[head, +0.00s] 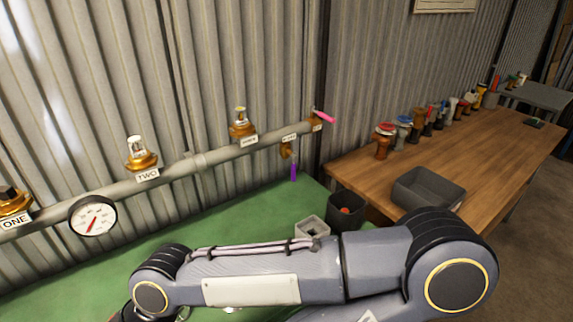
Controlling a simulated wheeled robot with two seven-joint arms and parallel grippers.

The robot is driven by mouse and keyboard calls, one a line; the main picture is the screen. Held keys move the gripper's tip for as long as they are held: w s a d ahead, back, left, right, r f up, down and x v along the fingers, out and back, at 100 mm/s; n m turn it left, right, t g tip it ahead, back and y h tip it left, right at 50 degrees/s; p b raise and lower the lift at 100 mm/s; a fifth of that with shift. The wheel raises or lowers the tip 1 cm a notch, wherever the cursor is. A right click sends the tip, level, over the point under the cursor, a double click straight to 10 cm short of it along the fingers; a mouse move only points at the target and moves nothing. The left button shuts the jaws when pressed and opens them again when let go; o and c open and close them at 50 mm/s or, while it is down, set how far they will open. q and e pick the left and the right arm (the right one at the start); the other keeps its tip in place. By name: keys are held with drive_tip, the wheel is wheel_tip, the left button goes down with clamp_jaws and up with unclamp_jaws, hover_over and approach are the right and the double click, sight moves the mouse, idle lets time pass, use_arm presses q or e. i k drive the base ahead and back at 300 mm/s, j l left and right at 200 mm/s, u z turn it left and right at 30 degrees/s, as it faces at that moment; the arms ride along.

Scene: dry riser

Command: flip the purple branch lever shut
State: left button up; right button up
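The purple branch lever (293,172) hangs straight down from a small brass valve (286,150) under the right part of the grey pipe (215,157). A small label sits just above that valve. A pink lever (324,117) sticks out to the right and slightly down from a brass fitting at the pipe's right end. One of my arms lies across the bottom of the head view, below and in front of the lever and apart from it. Neither gripper can be made out; the arm's far end runs out at the bottom left.
Brass fittings labelled ONE (12,200) and TWO (140,153), another fitting (242,125) and a gauge (92,216) line the pipe. A dark bin (345,222) and grey box (312,228) stand beyond my arm. A wooden table (490,150) holds a tray (452,192) and several coloured fittings.

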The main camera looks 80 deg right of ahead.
sight(294, 169)
drive_tip(key=k+l+z, duration=0.35)
drive_tip(key=l, duration=0.3)
drive_tip(key=k+l+z, duration=0.2)
drive_tip(key=l, duration=0.15)
drive_tip(key=k+l+z, duration=0.15)
drive_tip(key=l, duration=0.25)
drive_tip(key=z, duration=1.45)
drive_tip(key=j+z, duration=0.15)
drive_tip(key=z, duration=0.25)
drive_tip(key=j+z, duration=0.1)
drive_tip(key=z, duration=0.25)
drive_tip(key=j+z, duration=0.1)
drive_tip(key=z, duration=0.3)
drive_tip(key=k, duration=0.05)
